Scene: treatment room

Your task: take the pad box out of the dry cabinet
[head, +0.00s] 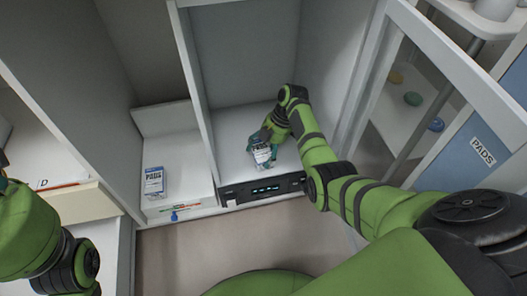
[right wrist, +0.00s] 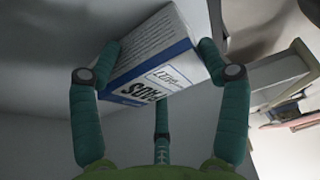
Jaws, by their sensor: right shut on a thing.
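The pad box (right wrist: 155,62) is white with a blue band and PADS lettering. In the right wrist view it sits tilted between the teal fingers of my right gripper (right wrist: 160,78), which is shut on it. In the head view my right gripper (head: 268,143) is inside the dry cabinet (head: 240,120), low over its floor, and the box (head: 262,156) shows below the fingers. I cannot tell whether the box touches the floor. The cabinet's glass door (head: 440,60) stands open at the right. Only a sliver of my left gripper (head: 3,178) shows at the left edge.
Another white and blue PADS box (head: 154,182) stands in the open compartment to the left, behind a divider (head: 195,90). A display panel (head: 262,189) runs along the cabinet's front edge. Floor in front is clear.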

